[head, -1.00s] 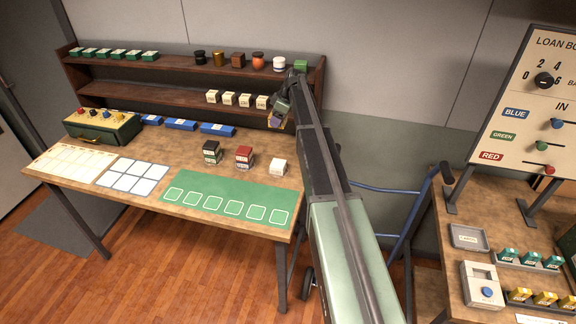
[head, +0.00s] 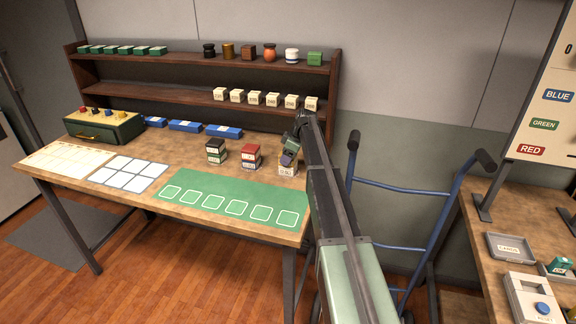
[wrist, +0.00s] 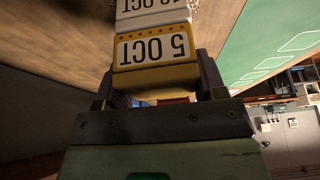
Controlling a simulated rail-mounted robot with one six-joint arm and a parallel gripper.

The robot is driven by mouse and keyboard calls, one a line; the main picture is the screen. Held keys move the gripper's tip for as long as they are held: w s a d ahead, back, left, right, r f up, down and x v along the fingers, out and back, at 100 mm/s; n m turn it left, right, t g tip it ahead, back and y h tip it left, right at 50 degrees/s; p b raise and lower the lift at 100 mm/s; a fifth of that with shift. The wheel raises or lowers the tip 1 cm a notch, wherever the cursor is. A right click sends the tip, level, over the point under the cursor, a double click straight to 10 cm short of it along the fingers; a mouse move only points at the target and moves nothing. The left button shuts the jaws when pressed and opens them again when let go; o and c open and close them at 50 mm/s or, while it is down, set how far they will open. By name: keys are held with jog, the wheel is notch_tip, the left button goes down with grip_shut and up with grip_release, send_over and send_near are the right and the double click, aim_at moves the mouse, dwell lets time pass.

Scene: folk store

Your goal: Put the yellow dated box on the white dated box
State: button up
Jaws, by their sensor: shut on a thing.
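The yellow dated box (wrist: 156,75) with a "5 OCT" label is between the fingers of my gripper (wrist: 158,85) in the wrist view. The white dated box (wrist: 150,20), with a date label partly cut off by the frame, lies directly beyond it. In the head view my gripper (head: 290,157) is low over the bench at the white dated box (head: 287,171), with the yellow box just above the white one. I cannot tell whether the two boxes touch. My gripper is shut on the yellow box.
A stack with a black top box (head: 215,147) and one with a red top box (head: 250,151) stand to the left. The green mat (head: 235,190) lies in front. A shelf (head: 190,96) with white dated boxes (head: 255,98) is behind. A blue hand truck (head: 400,190) stands right.

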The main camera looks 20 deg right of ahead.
jog(key=shift+r, duration=0.1)
jog(key=shift+f, duration=0.25)
jog(key=o, duration=1)
jog(key=shift+r, duration=0.1)
jog(key=shift+c, duration=0.2)
jog(key=p+v, duration=1.1)
jog(key=v, duration=0.1)
jog(key=shift+p, duration=0.3)
jog(key=shift+s+r, duration=0.15)
